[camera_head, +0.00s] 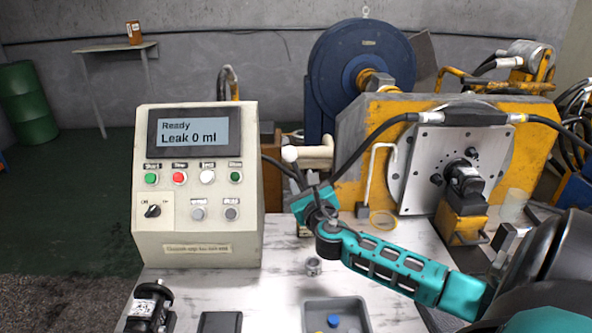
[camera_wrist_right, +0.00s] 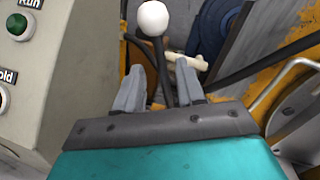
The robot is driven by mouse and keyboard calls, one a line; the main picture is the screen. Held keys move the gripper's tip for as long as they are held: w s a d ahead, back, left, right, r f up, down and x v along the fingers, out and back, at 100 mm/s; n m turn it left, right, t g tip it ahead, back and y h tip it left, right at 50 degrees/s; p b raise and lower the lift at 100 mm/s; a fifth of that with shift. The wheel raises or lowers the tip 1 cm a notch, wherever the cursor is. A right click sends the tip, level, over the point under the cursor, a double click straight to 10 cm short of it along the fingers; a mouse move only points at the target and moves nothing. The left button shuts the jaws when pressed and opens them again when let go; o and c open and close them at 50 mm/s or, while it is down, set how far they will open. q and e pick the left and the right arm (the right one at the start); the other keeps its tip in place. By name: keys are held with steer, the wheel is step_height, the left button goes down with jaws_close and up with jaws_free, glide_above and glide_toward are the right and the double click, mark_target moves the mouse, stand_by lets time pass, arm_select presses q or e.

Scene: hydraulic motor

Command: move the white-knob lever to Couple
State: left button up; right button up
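The lever has a round white knob (camera_head: 289,154) on a thin dark shaft and stands just right of the control box. In the right wrist view the white knob (camera_wrist_right: 153,18) is at the top, and its dark shaft (camera_wrist_right: 165,72) runs down between my fingers. My right gripper (camera_head: 309,193) is teal, below the knob in the head view. In the wrist view its grey fingers (camera_wrist_right: 160,90) are apart, one on each side of the shaft, with gaps showing. The lever's base is hidden behind my gripper. No Couple marking is readable. My left gripper is not in view.
The control box (camera_head: 195,220) reads "Ready, Leak 0 ml" and stands close left of my right gripper. A yellow machine (camera_head: 345,190) with a bent white handle (camera_head: 370,170) is to the right. A grey tray (camera_head: 352,306) and a small metal ring (camera_head: 313,267) lie in front.

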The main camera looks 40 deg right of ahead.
mark_target(297, 170)
steer(key=b+x, duration=0.1)
steer(key=x, duration=0.6)
steer(key=shift+w, duration=0.1)
steer(key=shift+c, duration=0.5)
jaws_close()
